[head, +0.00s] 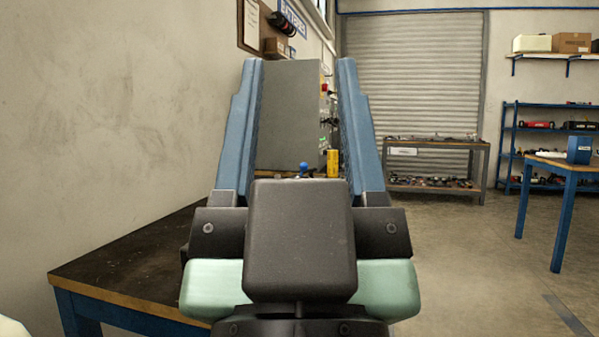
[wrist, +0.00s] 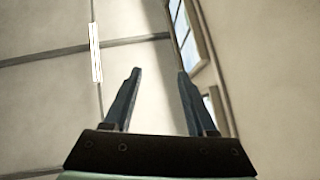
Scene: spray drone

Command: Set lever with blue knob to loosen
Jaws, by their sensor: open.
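The blue knob (head: 304,168) shows as a small round ball low between my gripper's fingers in the head view. The lever under it is mostly hidden behind my gripper's dark body, so its setting cannot be told. My gripper (head: 302,66) is raised in front of the camera, with two blue fingers wide apart and nothing between them. It is nearer to me than the knob and apart from it. In the wrist view my gripper (wrist: 158,73) is open and empty, pointing up at the ceiling and wall.
A dark-topped workbench (head: 120,265) runs along the left wall. A grey cabinet (head: 290,115) and a yellow object (head: 333,163) stand behind the gripper. A low rack (head: 430,142), a blue shelf (head: 510,150) and a blue-legged table (head: 567,200) stand right. Open floor lies between.

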